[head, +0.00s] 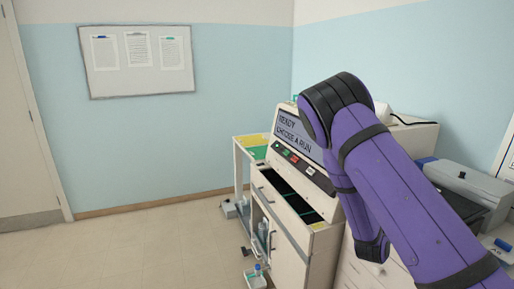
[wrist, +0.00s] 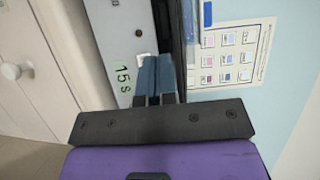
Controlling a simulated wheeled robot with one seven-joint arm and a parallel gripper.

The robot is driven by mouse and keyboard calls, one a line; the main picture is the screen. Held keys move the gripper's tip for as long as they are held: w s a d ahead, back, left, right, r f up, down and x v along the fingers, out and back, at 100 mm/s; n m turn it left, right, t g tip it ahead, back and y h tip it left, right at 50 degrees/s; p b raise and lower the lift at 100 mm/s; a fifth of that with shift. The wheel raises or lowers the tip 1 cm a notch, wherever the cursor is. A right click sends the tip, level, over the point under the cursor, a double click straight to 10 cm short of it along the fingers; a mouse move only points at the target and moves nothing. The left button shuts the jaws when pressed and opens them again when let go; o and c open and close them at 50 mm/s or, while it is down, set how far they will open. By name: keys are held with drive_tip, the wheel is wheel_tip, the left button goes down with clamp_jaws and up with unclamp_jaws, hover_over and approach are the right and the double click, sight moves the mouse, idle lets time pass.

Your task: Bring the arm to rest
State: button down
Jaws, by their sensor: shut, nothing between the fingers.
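My purple arm fills the right side of the head view, raised and bent in front of the machine. In the wrist view my gripper (wrist: 154,62) has its two blue-grey fingers together, with nothing visible between them. The fingertips show against a pale panel marked "15 s" (wrist: 122,78) and a dark vertical edge. I cannot tell whether they touch it. In the head view the gripper is not clearly visible.
The staining machine (head: 290,190) has a screen (head: 298,134) reading "READY CHOOSE A RUN". A grey device (head: 470,185) stands at the right. A whiteboard (head: 137,88) hangs on the wall. The floor (head: 150,245) at left is clear. A chart (wrist: 228,55) shows in the wrist view.

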drive_tip(key=s+a+r+n+g+y, duration=0.2)
drive_tip(key=s+a+r+n+y, duration=0.4)
drive_tip(key=r, duration=0.4)
drive_tip(key=s+a+r+n+g+y, duration=0.1)
drive_tip(key=s+a+r+n+y, duration=0.2)
drive_tip(key=a+r+n+y, duration=0.5)
drive_tip(key=s+r+n+g, duration=0.1)
drive_tip(key=s+r+n, duration=0.3)
drive_tip(key=s, duration=0.4)
drive_tip(key=s+r+n+g+h, duration=0.1)
drive_tip(key=s+r+n, duration=0.3)
drive_tip(key=s, duration=0.5)
drive_tip(key=s+d+r+n+g+h, duration=0.1)
drive_tip(key=s+r+n, duration=0.3)
drive_tip(key=s, duration=0.4)
drive_tip(key=shift+s+n+g, duration=0.3)
drive_tip(key=shift+n, duration=0.3)
drive_tip(key=shift+w, duration=0.15)
